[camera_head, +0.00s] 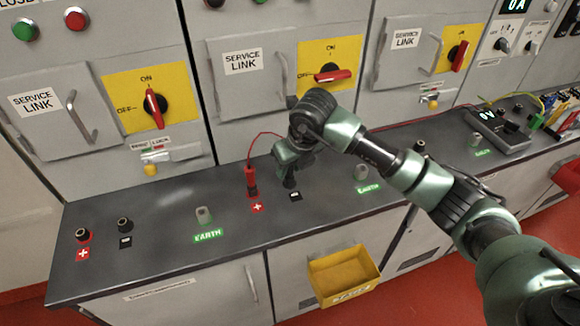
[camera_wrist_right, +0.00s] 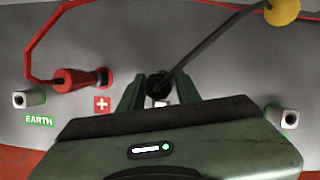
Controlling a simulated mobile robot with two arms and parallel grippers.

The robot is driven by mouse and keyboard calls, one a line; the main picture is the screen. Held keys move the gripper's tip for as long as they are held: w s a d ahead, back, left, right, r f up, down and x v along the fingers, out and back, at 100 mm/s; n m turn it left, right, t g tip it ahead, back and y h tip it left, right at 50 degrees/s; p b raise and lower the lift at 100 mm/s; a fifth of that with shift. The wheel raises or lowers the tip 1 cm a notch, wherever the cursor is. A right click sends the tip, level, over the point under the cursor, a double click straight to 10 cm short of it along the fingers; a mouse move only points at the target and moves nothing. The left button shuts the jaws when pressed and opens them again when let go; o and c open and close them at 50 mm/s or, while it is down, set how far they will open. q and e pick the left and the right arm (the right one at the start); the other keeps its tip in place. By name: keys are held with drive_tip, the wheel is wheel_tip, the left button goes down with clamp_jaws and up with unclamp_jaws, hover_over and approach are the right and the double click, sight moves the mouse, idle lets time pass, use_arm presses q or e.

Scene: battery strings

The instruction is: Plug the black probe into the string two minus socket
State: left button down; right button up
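My right gripper (camera_head: 291,166) points down over the string two sockets in the head view. Its fingers (camera_wrist_right: 158,98) sit on both sides of the black probe (camera_wrist_right: 157,86) and appear shut on it. A dark lead runs from the probe to the upper right in the wrist view. In the head view the black probe (camera_head: 289,182) shows below the gripper, just behind the black minus label (camera_head: 295,196). The minus socket is hidden under it, so I cannot tell whether the probe is seated. My left gripper is out of view.
The red probe (camera_head: 251,182) stands upright at the plus socket, left of my gripper. Earth posts (camera_head: 203,215) (camera_head: 361,172) stand on either side. A meter (camera_head: 497,130) lies at the right of the bench. A yellow bin (camera_head: 343,272) hangs on the front.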

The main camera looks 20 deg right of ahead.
drive_tip(key=shift+o, duration=0.7)
drive_tip(key=b+v, duration=0.1)
drive_tip(key=v, duration=0.6)
drive_tip(key=shift+s+r, duration=0.15)
drive_tip(key=shift+r, duration=0.25)
